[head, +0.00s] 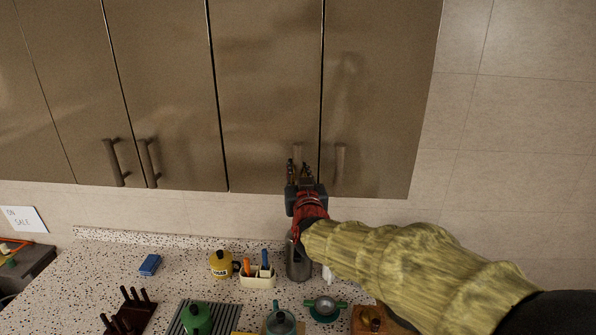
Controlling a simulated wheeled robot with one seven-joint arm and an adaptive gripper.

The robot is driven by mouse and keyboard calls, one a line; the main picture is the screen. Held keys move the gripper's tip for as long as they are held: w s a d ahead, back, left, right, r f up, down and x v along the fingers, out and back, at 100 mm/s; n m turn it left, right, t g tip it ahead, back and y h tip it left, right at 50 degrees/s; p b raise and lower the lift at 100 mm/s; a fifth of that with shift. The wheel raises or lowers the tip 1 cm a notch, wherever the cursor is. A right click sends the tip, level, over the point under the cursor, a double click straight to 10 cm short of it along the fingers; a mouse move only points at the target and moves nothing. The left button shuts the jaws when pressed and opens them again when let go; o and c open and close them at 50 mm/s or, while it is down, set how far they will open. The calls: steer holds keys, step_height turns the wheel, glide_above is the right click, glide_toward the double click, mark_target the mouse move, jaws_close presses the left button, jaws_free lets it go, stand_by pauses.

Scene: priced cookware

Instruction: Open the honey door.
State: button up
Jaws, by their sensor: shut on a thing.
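A row of bronze-brown cabinet doors hangs on the wall; none stands out as honey by its colour. My gripper (299,172) reaches up to the lower right corner of one closed door (265,90) and is shut on its tan upright handle (297,150). The fingers cover the lower part of the handle. The door to its right (375,95) is also closed, with a similar tan handle (340,162).
Two closed doors at left have darker handles (115,162). Below, the speckled counter (85,270) holds a yellow canister (221,264), a utensil holder (257,278), a tall metal vessel (298,262) and a green kettle (196,318).

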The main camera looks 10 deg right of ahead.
jaws_close()
stand_by(0.5)
